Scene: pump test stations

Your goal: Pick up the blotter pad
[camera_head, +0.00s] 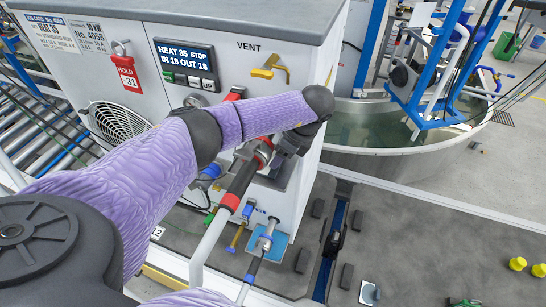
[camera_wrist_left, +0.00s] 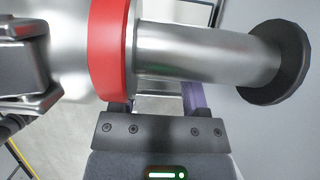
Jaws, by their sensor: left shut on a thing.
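A flat light-blue square pad (camera_head: 281,247), which may be the blotter pad, lies on the grey deck at the foot of the machine. A metal fitting with a hose stands over part of it. My left gripper (camera_head: 291,140) is up at the machine's front, above and apart from this pad. The gripper also shows at the bottom of the left wrist view (camera_wrist_left: 157,108). It appears shut on a metal pipe fitting (camera_wrist_left: 190,52) with a red band, though the pipe hides much of the fingers. My right gripper is out of view.
The grey machine (camera_head: 190,85) with a display and a yellow vent handle (camera_head: 270,66) stands close behind my left arm. A round tank (camera_head: 410,150) is beyond. Yellow pieces (camera_head: 517,264) and a small pale-and-blue item (camera_head: 369,293) lie on the deck at the right.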

